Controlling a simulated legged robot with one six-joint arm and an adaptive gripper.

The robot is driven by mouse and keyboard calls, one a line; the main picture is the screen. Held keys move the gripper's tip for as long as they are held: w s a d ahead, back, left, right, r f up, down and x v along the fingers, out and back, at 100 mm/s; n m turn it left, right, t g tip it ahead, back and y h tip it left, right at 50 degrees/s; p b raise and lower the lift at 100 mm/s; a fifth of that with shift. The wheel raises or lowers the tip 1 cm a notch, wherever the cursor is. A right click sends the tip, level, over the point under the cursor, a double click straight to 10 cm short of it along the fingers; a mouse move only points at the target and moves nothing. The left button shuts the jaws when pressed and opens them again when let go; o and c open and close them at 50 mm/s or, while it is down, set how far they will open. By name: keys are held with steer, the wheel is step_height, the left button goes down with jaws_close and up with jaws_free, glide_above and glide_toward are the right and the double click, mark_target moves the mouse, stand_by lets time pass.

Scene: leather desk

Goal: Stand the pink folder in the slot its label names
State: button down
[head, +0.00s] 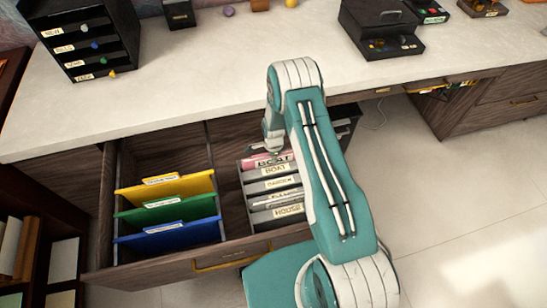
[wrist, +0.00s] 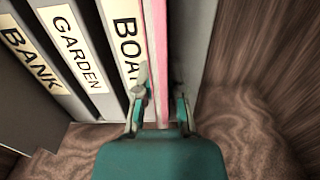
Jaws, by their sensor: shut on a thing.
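The pink folder (wrist: 158,60) shows in the wrist view as a thin upright edge between the two fingers of my gripper (wrist: 161,112), which is shut on it. In the head view the pink folder (head: 254,161) is at the back end of a grey slotted rack (head: 246,196) inside the open drawer. My arm hides the right part of the rack, and the folder's lower edge is hidden.
Yellow (head: 168,188), green (head: 170,212) and blue (head: 170,238) folders hang in the drawer's left part, past a divider. The wooden drawer wall (wrist: 255,60) stands right of my gripper.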

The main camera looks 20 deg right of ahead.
steer(key=c, duration=0.7)
jaws_free()
steer(key=shift+f, duration=0.15)
